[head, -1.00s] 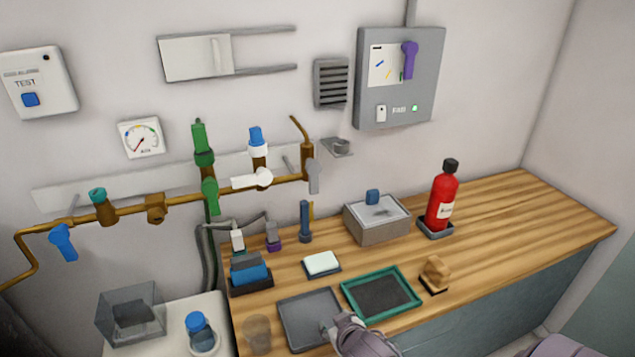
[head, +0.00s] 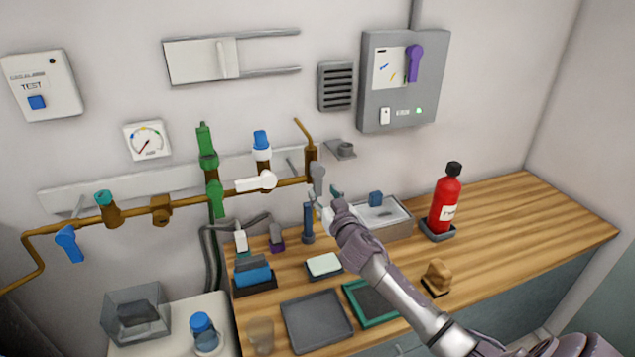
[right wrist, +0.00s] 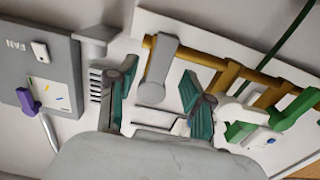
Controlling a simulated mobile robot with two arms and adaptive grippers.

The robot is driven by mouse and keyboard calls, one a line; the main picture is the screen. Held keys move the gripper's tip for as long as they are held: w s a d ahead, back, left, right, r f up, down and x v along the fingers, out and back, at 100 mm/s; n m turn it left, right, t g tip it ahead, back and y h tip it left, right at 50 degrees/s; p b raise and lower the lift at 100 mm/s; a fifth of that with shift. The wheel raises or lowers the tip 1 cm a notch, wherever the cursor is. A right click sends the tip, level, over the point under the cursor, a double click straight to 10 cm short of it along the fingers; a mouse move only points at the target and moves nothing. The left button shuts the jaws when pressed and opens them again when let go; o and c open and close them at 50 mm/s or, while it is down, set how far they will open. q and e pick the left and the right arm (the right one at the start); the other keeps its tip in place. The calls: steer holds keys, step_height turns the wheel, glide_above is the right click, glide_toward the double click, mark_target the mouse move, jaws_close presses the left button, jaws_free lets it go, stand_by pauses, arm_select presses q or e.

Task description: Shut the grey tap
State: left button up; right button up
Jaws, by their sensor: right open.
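The grey tap (head: 318,180) is a grey lever on the right end of the brass pipe (head: 135,211), on the back wall. Its lever hangs down in the head view. My right gripper (head: 325,197) is open just below and in front of it, over the bench. In the right wrist view the grey lever (right wrist: 161,62) appears between the two spread, green-padded fingers of my right gripper (right wrist: 160,95), towards their tips. I see no contact with the lever. My left gripper is not in view.
A white-handled valve (head: 257,182) and a green valve (head: 215,198) sit left on the same pipe. A small wall bracket (head: 342,150) is to the right. Below are a grey box (head: 390,228), a dark blue upright object (head: 308,223) and a red bottle (head: 444,205).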

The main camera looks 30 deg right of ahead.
mark_target(318, 187)
steer(key=x, duration=0.5)
jaws_close()
stand_by(0.4)
